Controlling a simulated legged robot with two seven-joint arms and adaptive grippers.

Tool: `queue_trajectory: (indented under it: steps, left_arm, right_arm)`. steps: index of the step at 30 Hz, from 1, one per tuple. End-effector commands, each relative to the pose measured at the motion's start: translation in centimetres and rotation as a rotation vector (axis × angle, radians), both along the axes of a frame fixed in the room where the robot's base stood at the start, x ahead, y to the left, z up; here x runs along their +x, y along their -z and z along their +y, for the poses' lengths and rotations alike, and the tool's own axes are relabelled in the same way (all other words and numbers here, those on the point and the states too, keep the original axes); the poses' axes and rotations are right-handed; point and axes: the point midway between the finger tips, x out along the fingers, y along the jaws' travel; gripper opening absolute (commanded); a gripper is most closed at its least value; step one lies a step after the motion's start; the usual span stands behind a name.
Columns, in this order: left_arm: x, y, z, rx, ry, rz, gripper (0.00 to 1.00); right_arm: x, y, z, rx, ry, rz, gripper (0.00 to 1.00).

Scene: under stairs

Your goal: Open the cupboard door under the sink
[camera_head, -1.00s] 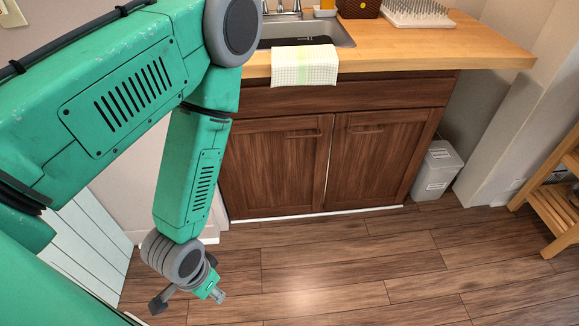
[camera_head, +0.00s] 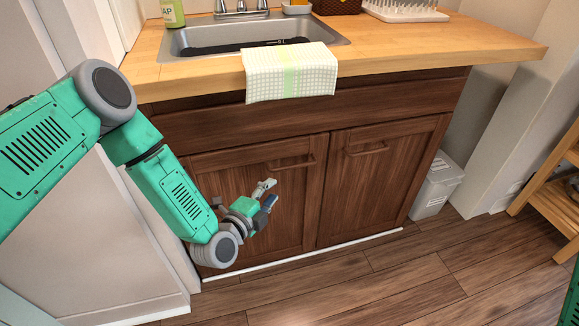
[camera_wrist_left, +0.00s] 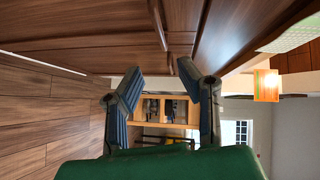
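The dark wood cupboard under the sink has a left door (camera_head: 235,180) and a right door (camera_head: 372,190), both closed. A bar handle (camera_head: 292,164) runs across the top of the left door, and another handle (camera_head: 367,151) is on the right door. My left gripper (camera_head: 268,194) is in front of the left door, below its handle and apart from it. In the left wrist view my left gripper (camera_wrist_left: 164,88) has its fingers spread with nothing between them, and the wood front fills the top. My right gripper does not show.
A towel (camera_head: 290,72) hangs over the counter edge (camera_head: 440,45) above the left door. A white bin (camera_head: 437,185) stands right of the cupboard. A wooden shelf (camera_head: 555,195) is at far right. The wood floor (camera_head: 400,275) in front is clear.

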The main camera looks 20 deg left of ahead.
Motion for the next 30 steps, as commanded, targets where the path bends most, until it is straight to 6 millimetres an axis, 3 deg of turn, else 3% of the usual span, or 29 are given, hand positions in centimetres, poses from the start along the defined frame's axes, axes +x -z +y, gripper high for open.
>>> queue_trajectory:
  steps: [5,18,24,30]
  left_arm:
    - [2.2,0.4,-0.2,0.001,-0.002,-0.004,0.32]
    - [10.8,2.0,-1.6,-0.005,-0.003,0.001,0.32]
    - [12.8,2.2,-2.2,-0.005,-0.001,0.002,0.32]
    - [13.2,2.1,-2.2,-0.004,0.001,0.004,0.32]
  right_arm:
    - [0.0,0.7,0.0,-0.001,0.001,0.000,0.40]
    - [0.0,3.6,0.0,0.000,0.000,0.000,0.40]
    - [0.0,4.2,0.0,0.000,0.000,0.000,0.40]
    - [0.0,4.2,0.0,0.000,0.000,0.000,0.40]
